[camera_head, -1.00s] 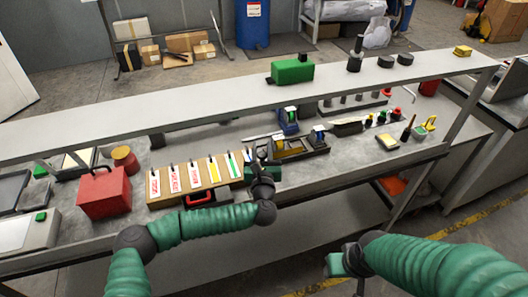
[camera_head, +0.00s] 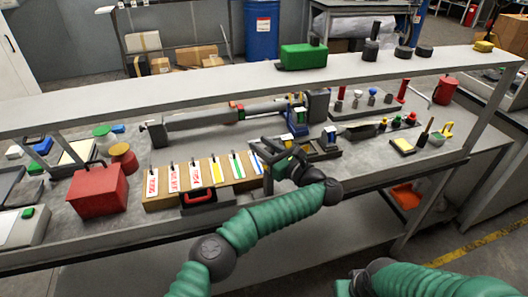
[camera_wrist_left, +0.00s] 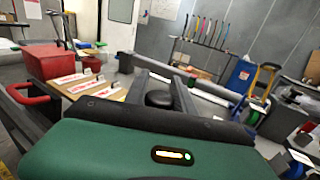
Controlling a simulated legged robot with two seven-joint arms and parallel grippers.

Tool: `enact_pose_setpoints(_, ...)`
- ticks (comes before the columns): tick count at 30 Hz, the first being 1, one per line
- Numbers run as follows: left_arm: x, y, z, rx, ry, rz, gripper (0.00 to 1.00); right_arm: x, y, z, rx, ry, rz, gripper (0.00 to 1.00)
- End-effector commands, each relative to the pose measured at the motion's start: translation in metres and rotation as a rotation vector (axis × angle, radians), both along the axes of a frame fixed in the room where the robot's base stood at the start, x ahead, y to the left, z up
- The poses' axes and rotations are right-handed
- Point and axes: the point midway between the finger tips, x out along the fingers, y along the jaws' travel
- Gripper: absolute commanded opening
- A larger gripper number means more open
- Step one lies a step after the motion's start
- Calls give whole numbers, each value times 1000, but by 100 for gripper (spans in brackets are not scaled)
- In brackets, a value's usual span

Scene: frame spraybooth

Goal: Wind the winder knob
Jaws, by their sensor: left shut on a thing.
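My left gripper (camera_head: 270,152) reaches over the bench from the front, beside the board of labelled tags. In the left wrist view its two grey fingers (camera_wrist_left: 160,78) stand on either side of a rounded black knob (camera_wrist_left: 158,98), which looks like the winder knob, and are shut on it. The knob is hidden by the hand in the head view. The long grey cylindrical device (camera_head: 225,117) lies just behind my gripper on the bench. My right arm is at the bottom right of the head view; only an edge of its hand shows, and its fingers are out of frame.
The tag board (camera_head: 205,180) and a red box (camera_head: 97,190) are left of my gripper. A blue-and-black tool (camera_head: 330,140) stands close on its right. A raised shelf (camera_head: 200,82) with a green case (camera_head: 303,57) runs above the bench. Small coloured items fill the right end.

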Motion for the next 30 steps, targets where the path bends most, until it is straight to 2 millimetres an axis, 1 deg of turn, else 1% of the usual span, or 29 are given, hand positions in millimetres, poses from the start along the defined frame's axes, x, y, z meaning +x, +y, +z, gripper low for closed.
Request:
enact_pose_setpoints(1,1,0,3,1,-9,9,0,0,0,-3,0,0,0,50)
enact_pose_setpoints(4,1,1,4,2,-9,22,0,0,0,-5,0,0,0,50)
enact_pose_setpoints(17,1,1,6,3,-11,28,0,0,0,-5,0,0,0,50)
enact_pose_setpoints(18,1,1,6,3,-10,28,36,0,0,-5,0,0,0,50)
enact_pose_setpoints(21,1,1,4,2,-8,28,49,0,0,-5,0,0,0,50)
enact_pose_setpoints(30,0,1,2,2,-5,29,49,0,0,-6,0,0,0,50)
